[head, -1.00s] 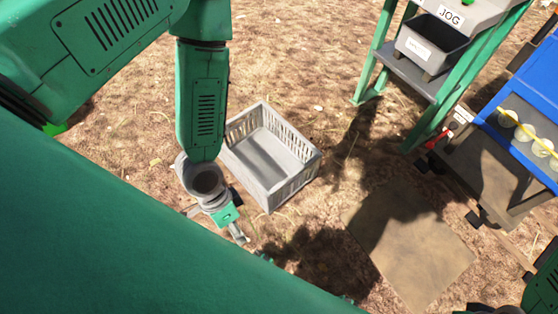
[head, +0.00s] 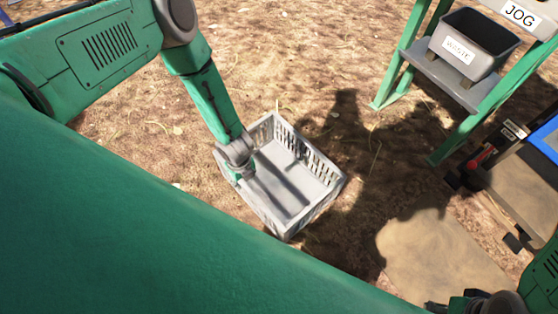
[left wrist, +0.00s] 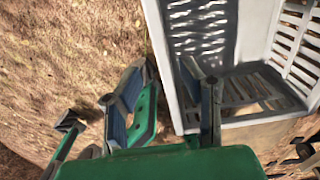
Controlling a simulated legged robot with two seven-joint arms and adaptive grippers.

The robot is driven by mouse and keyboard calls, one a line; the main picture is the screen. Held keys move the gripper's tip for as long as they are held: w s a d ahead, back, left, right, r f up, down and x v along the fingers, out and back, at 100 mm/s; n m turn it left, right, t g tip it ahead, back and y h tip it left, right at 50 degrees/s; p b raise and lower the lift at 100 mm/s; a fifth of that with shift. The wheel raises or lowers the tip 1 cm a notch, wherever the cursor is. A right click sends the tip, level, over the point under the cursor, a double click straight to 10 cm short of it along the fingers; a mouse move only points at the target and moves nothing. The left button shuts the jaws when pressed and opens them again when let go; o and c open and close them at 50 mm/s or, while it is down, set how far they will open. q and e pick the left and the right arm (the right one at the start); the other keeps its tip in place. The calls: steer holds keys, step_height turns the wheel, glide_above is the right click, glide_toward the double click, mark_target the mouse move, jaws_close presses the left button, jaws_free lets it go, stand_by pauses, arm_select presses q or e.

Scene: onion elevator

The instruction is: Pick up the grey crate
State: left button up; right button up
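The grey crate (head: 300,165) is an empty, slatted, open-topped box on the dry ground, in the middle of the head view. My left gripper (head: 238,172) is at the crate's left wall, with its fingertips partly hidden in the head view. In the left wrist view the crate (left wrist: 255,25) fills the upper right. There my left gripper (left wrist: 167,85) is open, with one finger outside the crate wall and the other on its inner side. A gap shows between the outer finger and the wall. My right gripper (head: 490,302) is only partly visible at the bottom right edge.
A green-legged stand (head: 443,140) at the upper right holds a dark bin labelled WASTE (head: 473,42). A blue-edged table (head: 540,150) is at the right edge. A flat brown slab (head: 435,255) lies on the ground right of the crate. The ground behind the crate is clear.

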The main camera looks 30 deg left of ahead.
mark_target(247, 188)
arm_select(q)
steer(key=f, duration=0.1)
steer(key=f+b, duration=0.1)
steer(key=f, duration=0.3)
steer(key=shift+a+f+b, duration=0.1)
steer(key=shift+a+b, duration=0.25)
steer(key=shift+b, duration=0.05)
steer(key=shift+f, duration=0.3)
steer(key=f+b, duration=0.1)
steer(key=f, duration=0.1)
steer(key=f+b, duration=0.2)
steer(key=shift+d, duration=0.4)
steer(key=shift+f+b, duration=0.4)
steer(key=shift+b, duration=0.1)
steer(key=shift+f, duration=0.1)
steer(key=shift+a, duration=0.2)
steer(key=c, duration=0.6)
jaws_close()
steer(key=shift+w+d, duration=0.1)
steer(key=shift+d, duration=0.05)
arm_select(e)
step_height(247, 188, down, 6)
steer(key=shift+a, duration=0.25)
